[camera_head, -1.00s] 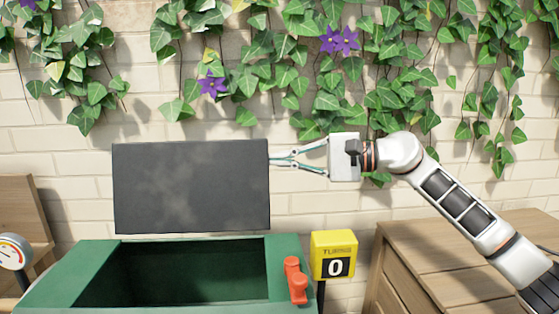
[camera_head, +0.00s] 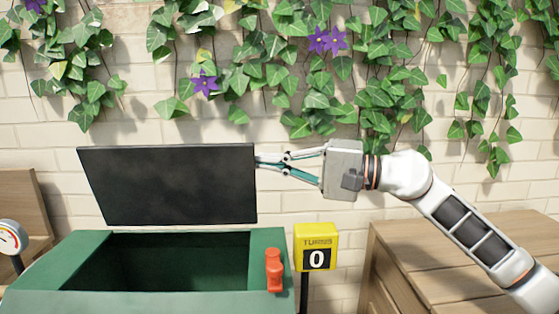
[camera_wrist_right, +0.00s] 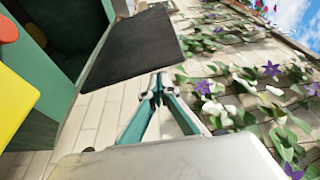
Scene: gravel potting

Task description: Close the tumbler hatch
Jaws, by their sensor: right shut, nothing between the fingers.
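The tumbler is a green box (camera_head: 271,252) with a dark open mouth at the bottom left of the head view. Its hatch, a flat black panel (camera_head: 168,185), stands raised above the back edge of the opening. My right gripper (camera_head: 259,160) is shut and empty, with its tips at the hatch's upper right edge. In the right wrist view the shut fingertips (camera_wrist_right: 160,76) sit close to the hatch's edge (camera_wrist_right: 132,45); I cannot tell whether they touch it. My left gripper is not in view.
An orange latch (camera_head: 273,270) sits on the tumbler's right rim. A yellow turns counter (camera_head: 316,247) reading 0 stands right of it. A wooden cabinet (camera_head: 455,245) is at the right, a round gauge (camera_head: 10,238) at the left. An ivy-covered brick wall (camera_head: 330,195) is behind.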

